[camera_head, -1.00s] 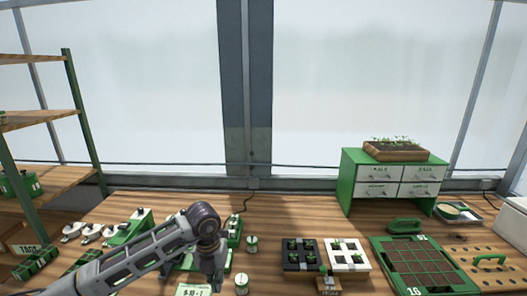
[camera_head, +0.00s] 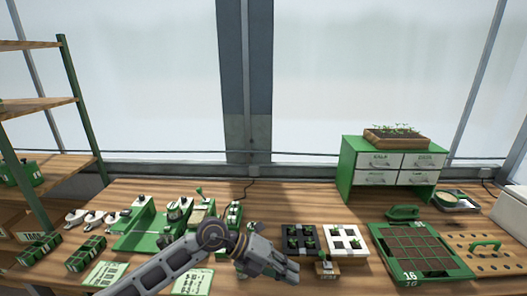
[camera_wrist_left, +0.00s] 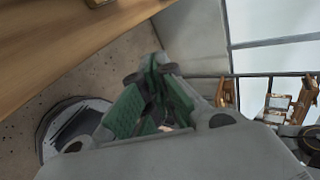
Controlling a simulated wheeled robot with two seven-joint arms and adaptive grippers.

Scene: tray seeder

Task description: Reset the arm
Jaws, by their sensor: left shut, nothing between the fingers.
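My left arm comes in from the lower left in the head view. Its gripper (camera_head: 283,269) hangs over the front part of the wooden bench (camera_head: 310,208), pointing right, just left of a small wooden block with a label (camera_head: 326,268). In the left wrist view the left gripper's green-padded fingers (camera_wrist_left: 155,92) are drawn together with nothing between them. Part of the bench edge (camera_wrist_left: 60,40) and the speckled floor (camera_wrist_left: 95,75) show behind the fingers. My right gripper is in neither view.
A green seeder device (camera_head: 150,232) stands behind my arm. Further right are a gridded green tray (camera_head: 385,236), a pegboard (camera_head: 465,250) and a green drawer cabinet (camera_head: 347,180). Shelves (camera_head: 72,90) stand left.

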